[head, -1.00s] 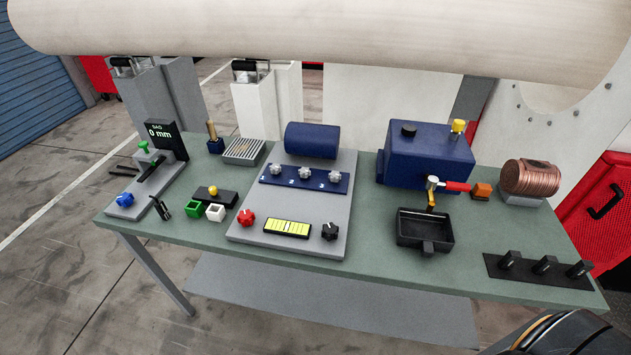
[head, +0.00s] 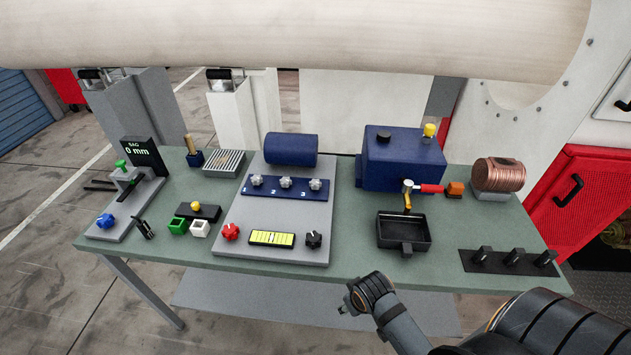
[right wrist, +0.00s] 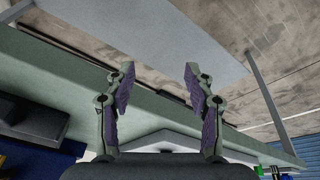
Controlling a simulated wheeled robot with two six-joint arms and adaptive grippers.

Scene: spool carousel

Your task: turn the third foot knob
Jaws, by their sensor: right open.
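Three silver star-shaped knobs sit in a row on a dark blue strip (head: 285,188) on the grey plate. The right-hand one, the third knob (head: 316,184), stands by the mark 3; nothing touches it. My right gripper (head: 349,299) is low in front of the table's front edge, well short of the knobs. In the right wrist view its two fingers (right wrist: 158,88) are spread apart with nothing between them. My left gripper is in neither current view.
On the same plate are a red knob (head: 231,232), a yellow level vial (head: 272,239) and a black knob (head: 313,240). A black tray (head: 388,243) and a dark blue box (head: 376,170) stand to the right. A large pale roll (head: 300,40) hangs above the table.

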